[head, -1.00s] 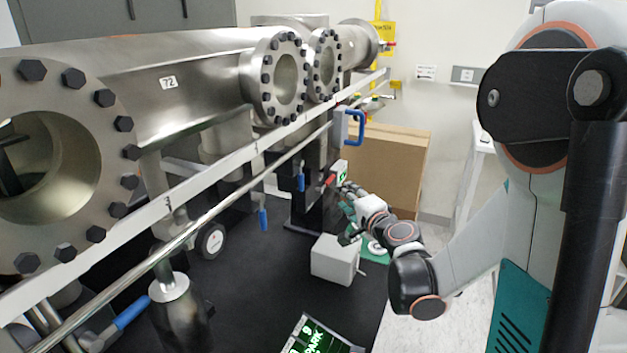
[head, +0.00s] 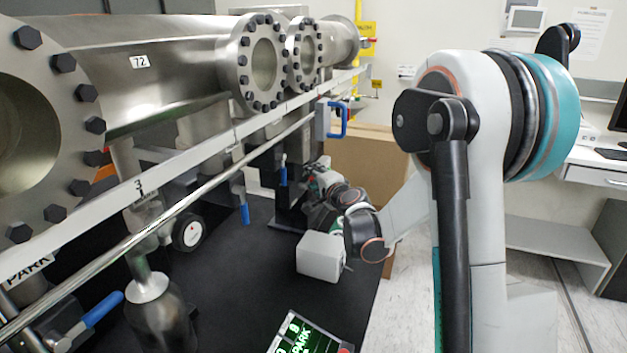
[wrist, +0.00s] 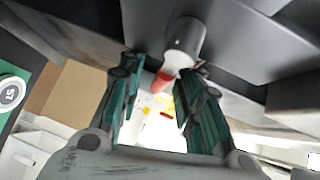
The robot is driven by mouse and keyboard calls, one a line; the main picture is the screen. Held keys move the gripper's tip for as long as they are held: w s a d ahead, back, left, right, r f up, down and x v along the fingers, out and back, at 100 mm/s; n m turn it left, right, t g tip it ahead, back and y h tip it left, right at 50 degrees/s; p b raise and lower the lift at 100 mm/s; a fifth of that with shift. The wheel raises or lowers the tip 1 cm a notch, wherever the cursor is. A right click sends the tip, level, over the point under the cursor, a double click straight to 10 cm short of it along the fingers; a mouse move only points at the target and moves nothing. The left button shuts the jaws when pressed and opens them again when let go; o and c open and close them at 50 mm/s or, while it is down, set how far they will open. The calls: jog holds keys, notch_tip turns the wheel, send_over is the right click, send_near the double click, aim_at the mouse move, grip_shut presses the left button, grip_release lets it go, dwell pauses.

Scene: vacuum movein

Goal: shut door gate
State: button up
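My gripper (head: 314,176) is at the dark upright post (head: 291,190) below the steel chamber in the head view, partly hidden there by my arm. In the wrist view, my gripper (wrist: 161,72) has its two green-padded fingers apart. No part is clearly identifiable as the door gate.
A steel chamber (head: 150,60) with bolted flanges and a long rail (head: 170,215) runs along the left. A light grey box (head: 319,257) stands below my arm. A cardboard box (head: 372,160) is behind, and open floor lies right.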

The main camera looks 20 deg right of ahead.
jog(key=shift+w, duration=0.25)
grip_shut()
